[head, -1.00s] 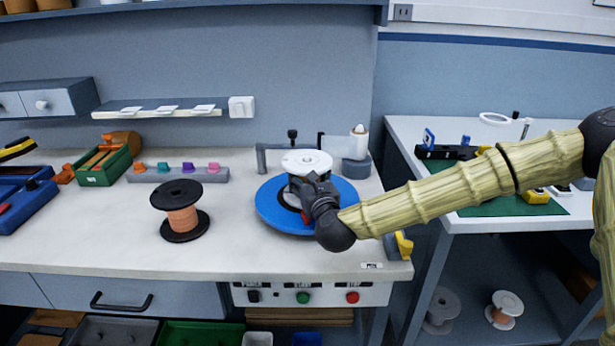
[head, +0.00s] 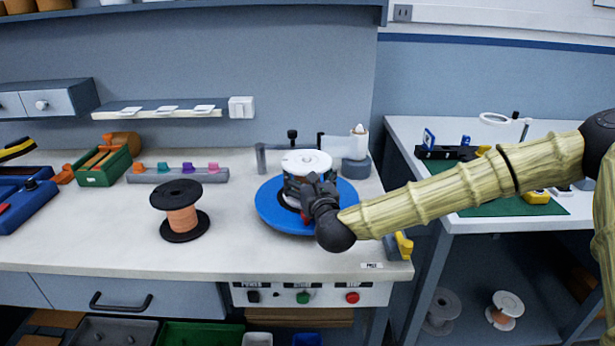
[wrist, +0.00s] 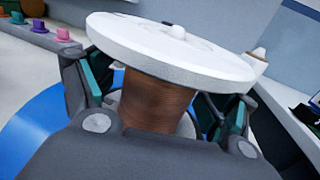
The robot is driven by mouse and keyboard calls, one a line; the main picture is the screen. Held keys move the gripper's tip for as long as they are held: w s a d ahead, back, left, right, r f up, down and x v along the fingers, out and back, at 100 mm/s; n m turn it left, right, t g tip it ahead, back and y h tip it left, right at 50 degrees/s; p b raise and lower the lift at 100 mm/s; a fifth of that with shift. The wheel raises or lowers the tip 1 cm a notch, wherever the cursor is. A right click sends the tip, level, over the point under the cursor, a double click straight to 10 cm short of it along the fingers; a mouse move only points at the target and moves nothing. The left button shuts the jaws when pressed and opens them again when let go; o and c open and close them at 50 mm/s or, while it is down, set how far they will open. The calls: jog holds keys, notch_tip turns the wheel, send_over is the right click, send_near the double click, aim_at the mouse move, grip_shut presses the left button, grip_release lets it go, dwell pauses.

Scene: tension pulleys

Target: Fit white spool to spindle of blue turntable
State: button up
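The white spool (head: 306,161) with copper-brown winding stands upright over the middle of the blue turntable (head: 271,212). In the wrist view, a small white rounded tip pokes up at the centre of the spool's top flange (wrist: 130,38). It looks like the spindle's end. The spool's lower flange is mostly hidden. My gripper (head: 304,194) is at the spool's near side, below the top flange. Its teal-padded fingers (wrist: 160,98) stand apart on both sides of the winding, with gaps showing. The turntable also shows at lower left in the wrist view (wrist: 38,125).
A black-flanged copper spool (head: 182,212) stands on the bench to the left. A rail with coloured pieces (head: 178,175) lies behind it. A grey post (head: 261,158) and a white cone-topped cylinder (head: 358,143) stand behind the turntable. The bench front between is clear.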

jog(key=shift+s+f, duration=0.15)
jog(key=shift+f, duration=0.15)
jog(key=shift+s, duration=0.2)
jog(key=v, duration=1.1)
jog(key=shift+s+d+r, duration=0.15)
jog(key=shift+r, duration=0.1)
